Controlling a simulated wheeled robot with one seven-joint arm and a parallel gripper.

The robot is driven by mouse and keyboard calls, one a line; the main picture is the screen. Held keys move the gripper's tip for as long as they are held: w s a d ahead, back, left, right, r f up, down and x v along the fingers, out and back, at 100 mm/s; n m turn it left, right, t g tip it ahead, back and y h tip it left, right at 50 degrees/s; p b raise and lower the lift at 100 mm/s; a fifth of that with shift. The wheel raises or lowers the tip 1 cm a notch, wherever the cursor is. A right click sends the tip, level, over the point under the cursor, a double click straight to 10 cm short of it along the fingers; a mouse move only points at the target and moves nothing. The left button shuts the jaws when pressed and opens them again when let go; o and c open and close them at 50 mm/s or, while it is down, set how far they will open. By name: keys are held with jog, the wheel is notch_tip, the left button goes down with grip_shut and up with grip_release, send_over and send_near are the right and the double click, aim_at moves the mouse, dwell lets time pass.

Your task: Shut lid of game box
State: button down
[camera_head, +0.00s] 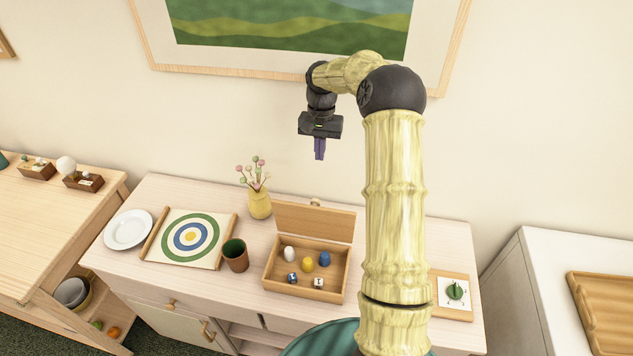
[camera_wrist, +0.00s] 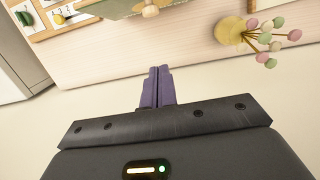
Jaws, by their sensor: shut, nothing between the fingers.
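The game box (camera_head: 297,292) is a wooden box on the pale cabinet, with its lid (camera_head: 315,222) standing up open along the back edge. A small round knob (camera_head: 315,201) shows at the lid's top edge. Inside are white, yellow and blue egg-shaped pieces and two dice. My gripper (camera_head: 319,157) is above and behind the box, pointing down with its purple fingers together and empty. It is well apart from the lid. In the wrist view, the shut fingers (camera_wrist: 158,70) point towards the cabinet's back edge, and a round wooden knob (camera_wrist: 150,11) shows at the top.
A yellow vase (camera_head: 259,204) with flowers stands left of the lid. A dark cup (camera_head: 235,257), a target board (camera_head: 190,238) and a white plate (camera_head: 128,230) are further left. A framed card (camera_head: 452,293) lies right. A picture hangs behind my gripper.

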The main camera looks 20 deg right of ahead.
jog(key=shift+w+d, duration=0.1)
dwell(0.3)
jog(key=p, duration=0.6)
send_over(315, 218)
jog(key=w+d, duration=0.3)
jog(key=w, duration=0.3)
notch_tip(315, 218, down, 10)
jog(key=shift+s+a+f, duration=0.15)
jog(key=shift+s+a, duration=0.05)
jog(key=shift+s+a+b, duration=0.1)
jog(key=shift+b, duration=0.3)
jog(key=shift+s+a+t+b, duration=0.15)
jog(key=shift+s+t+b, duration=0.15)
jog(key=shift+s+b, duration=0.1)
jog(key=shift+a, duration=0.1)
